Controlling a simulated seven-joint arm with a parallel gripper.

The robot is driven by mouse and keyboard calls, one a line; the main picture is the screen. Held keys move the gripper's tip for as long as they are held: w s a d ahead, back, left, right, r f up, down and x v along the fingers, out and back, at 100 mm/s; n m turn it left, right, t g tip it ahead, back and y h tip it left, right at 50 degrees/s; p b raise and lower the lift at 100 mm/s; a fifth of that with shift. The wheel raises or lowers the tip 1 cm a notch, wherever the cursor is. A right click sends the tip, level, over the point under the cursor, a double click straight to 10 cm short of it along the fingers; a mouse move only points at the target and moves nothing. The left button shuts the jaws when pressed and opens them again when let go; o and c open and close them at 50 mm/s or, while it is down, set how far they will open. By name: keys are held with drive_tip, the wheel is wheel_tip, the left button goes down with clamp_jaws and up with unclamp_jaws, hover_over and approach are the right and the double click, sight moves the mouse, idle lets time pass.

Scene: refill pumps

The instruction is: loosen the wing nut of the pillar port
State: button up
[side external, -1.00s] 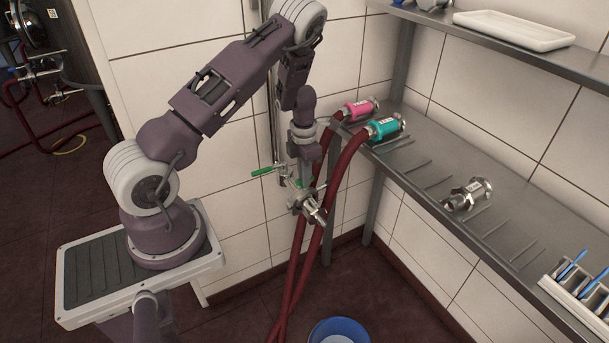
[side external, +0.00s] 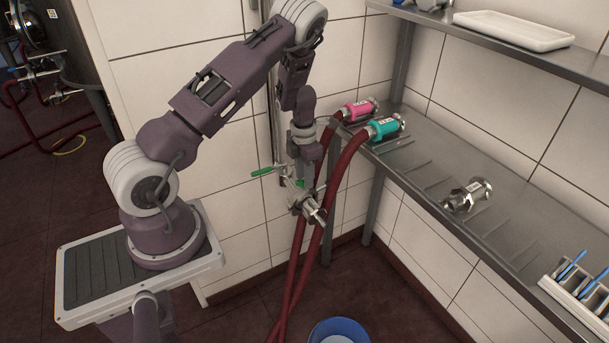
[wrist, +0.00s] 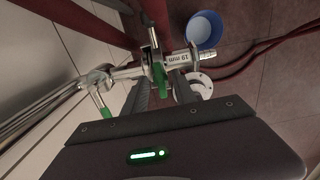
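The pillar port is a bright metal pipe fitting on the wall pillar (side external: 277,120); its nozzle (side external: 316,214) points down and right in the side view. In the wrist view the port body (wrist: 181,60) carries a "19 mm" label. A green-tipped metal piece (wrist: 159,74) crosses the fitting, and a second green handle (wrist: 104,112) is at left. I cannot tell which part is the wing nut. My gripper (wrist: 162,88) points down at the fitting, its fingers apart on either side of the green-tipped piece. Contact is unclear.
Dark red hoses (side external: 343,180) hang close beside the port, with pink (side external: 357,110) and teal (side external: 383,129) couplings at the shelf edge. A metal fitting (side external: 467,195) lies on the shelf (side external: 425,220). A blue bucket (side external: 339,332) stands on the floor below.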

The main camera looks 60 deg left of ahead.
wheel_tip(320, 180, up, 7)
drive_tip(key=shift+r, duration=0.1)
idle(0.3)
drive_tip(key=s+d+r+m+t+h, duration=0.1)
drive_tip(key=s+d+r+m, duration=0.2)
drive_tip(key=d+r+m, duration=0.7)
drive_tip(key=s+d+r+m+t+h, duration=0.2)
drive_tip(key=s+d+r+m, duration=0.1)
drive_tip(key=d+r+m, duration=0.7)
drive_tip(key=s+d+r+m+t+y, duration=0.1)
drive_tip(key=s+r+m, duration=0.2)
drive_tip(key=s+m, duration=0.5)
drive_tip(key=s+d+r+m+t+y, duration=0.1)
drive_tip(key=s+d+r+m+y, duration=0.1)
drive_tip(key=s+m, duration=0.6)
drive_tip(key=shift+s+d+r, duration=0.2)
drive_tip(key=shift+d+r, duration=0.05)
drive_tip(key=shift+r, duration=0.35)
